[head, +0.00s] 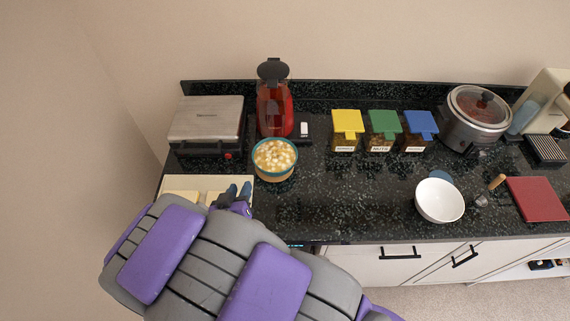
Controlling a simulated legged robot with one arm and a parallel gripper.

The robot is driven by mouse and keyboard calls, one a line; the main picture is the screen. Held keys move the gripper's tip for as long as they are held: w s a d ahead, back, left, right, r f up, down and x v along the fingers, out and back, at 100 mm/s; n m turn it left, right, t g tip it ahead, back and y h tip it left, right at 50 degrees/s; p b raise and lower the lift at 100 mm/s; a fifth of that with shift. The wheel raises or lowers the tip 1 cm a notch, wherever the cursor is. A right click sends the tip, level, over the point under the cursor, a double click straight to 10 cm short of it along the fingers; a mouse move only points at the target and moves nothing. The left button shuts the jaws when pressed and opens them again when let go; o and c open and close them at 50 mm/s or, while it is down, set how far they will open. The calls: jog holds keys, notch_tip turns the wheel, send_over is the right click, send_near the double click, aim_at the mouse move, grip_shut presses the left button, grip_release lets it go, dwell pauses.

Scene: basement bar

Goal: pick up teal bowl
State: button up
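The teal bowl (276,176) stands upright on the black speckled counter, just in front of the red kettle. It is teal at the rim, tan lower down, and filled with pale, chunky food. My gripper (238,190) is at the left front of the bowl, over the edge of a cream board. It is close to the bowl in the picture, but I cannot tell the gap in depth. My arm hides most of the gripper, and I cannot tell how far its fingers are apart.
A red kettle (274,104) stands behind the bowl and a grill press (207,125) behind left. A cream board (190,188) lies under my gripper. Lidded jars (382,130), a white bowl (439,202) and a slow cooker (474,122) are to the right. Counter (330,190) right of the bowl is clear.

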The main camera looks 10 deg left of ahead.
jog(key=b, duration=0.3)
send_near(255, 153)
jog(key=shift+x, duration=1)
jog(key=shift+w+a+f, duration=0.3)
jog(key=shift+w+f, duration=0.2)
jog(key=shift+w, duration=0.05)
jog(key=b+x, duration=0.1)
jog(key=x, duration=0.2)
jog(key=shift+w+d, duration=0.15)
jog(key=shift+w+f+b, duration=0.15)
jog(key=shift+w+b, duration=0.2)
jog(key=shift+w, duration=0.25)
grip_shut()
